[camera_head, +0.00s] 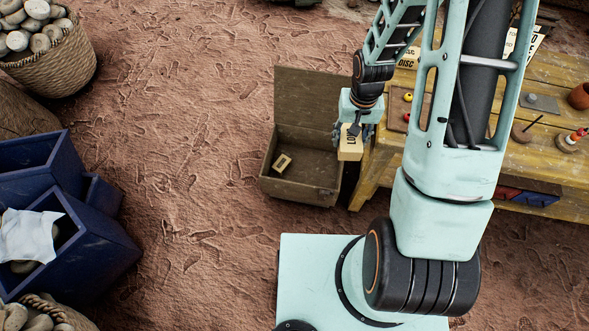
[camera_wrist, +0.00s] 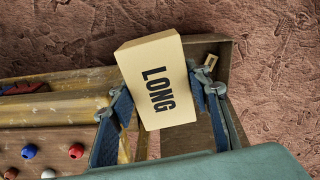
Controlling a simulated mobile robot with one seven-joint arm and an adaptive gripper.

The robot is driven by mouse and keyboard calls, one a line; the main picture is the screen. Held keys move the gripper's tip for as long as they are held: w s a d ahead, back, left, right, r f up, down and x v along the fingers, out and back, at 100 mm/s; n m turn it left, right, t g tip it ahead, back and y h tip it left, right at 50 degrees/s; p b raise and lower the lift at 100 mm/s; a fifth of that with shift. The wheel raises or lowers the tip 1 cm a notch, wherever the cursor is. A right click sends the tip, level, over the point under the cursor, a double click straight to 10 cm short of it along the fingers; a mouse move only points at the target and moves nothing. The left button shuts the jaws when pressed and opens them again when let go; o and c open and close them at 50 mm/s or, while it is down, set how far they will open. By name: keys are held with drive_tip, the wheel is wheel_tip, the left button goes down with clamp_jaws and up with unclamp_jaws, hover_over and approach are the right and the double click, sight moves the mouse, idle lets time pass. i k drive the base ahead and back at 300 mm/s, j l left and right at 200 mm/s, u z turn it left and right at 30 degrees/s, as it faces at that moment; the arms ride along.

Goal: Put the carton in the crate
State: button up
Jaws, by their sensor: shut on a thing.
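My gripper (camera_head: 354,128) is shut on a tan carton (camera_head: 350,147) marked LONG. In the wrist view the carton (camera_wrist: 158,85) sits between the two blue-padded fingers (camera_wrist: 164,105), tilted a little. In the head view the carton is at the right side of the open wooden crate (camera_head: 303,186), between it and the table. I cannot tell whether it is over the crate's rim. The crate has a raised lid (camera_head: 316,104) at its back. A small tan block (camera_head: 283,161) lies inside it, and the crate's floor is otherwise bare where it shows.
A yellow wooden table (camera_head: 540,165) stands at the right, with beads, a clay pot (camera_head: 580,96) and a sign (camera_head: 409,58) on it. Blue bins (camera_head: 85,250) and a basket of stones (camera_head: 60,60) are at the left. The mud floor left of the crate is clear.

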sight(296, 180)
drive_tip(key=i+j+u, duration=0.1)
drive_tip(key=i+j, duration=0.2)
drive_tip(key=j, duration=0.15)
drive_tip(key=i+j+u, duration=0.1)
drive_tip(key=i+j, duration=0.25)
